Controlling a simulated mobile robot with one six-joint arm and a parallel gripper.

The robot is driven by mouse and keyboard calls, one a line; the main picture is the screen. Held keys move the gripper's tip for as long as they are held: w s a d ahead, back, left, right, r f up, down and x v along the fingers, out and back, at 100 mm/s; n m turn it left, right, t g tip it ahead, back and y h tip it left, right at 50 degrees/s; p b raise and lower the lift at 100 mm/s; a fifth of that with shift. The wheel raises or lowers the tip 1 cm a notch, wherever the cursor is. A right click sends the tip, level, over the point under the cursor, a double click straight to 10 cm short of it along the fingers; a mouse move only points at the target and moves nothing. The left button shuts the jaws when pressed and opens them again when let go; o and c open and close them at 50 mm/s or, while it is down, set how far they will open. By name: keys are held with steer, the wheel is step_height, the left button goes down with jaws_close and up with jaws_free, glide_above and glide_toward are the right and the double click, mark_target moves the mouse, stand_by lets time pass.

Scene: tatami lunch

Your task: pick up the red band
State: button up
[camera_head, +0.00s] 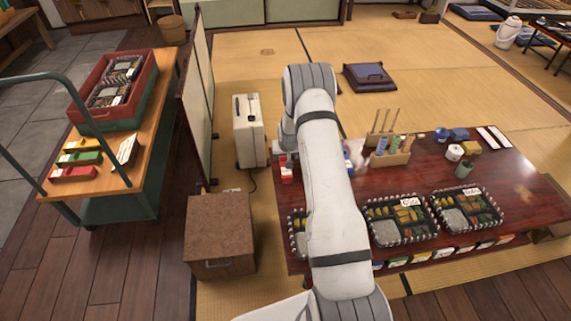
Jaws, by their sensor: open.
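A flat red piece (73,173) with a pale patch lies at the near left of the cart's wooden top, in front of a green piece (86,158) and a yellow piece (83,145). I take the red piece for the red band, but it is small in view. Another small red item (287,172) stands at the left end of the low table, partly beside my arm. My arm rises through the middle of the view and bends at the top.
The cart (148,150) has a handrail (35,160) and a red-and-green crate of boxes (148,97). A folding screen (196,90), a white case (249,143) and a brown box (220,232) stand between cart and low table (530,185). Lunch boxes (398,221) line the table's front.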

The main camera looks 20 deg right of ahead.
mark_target(284, 159)
steer(key=b+x, duration=0.1)
steer(key=x, duration=0.2)
steer(key=w+b+x, duration=0.1)
steer(key=x, duration=0.3)
steer(key=shift+w+r, duration=0.1)
steer(key=shift+a, duration=0.1)
steer(key=c, duration=0.8)
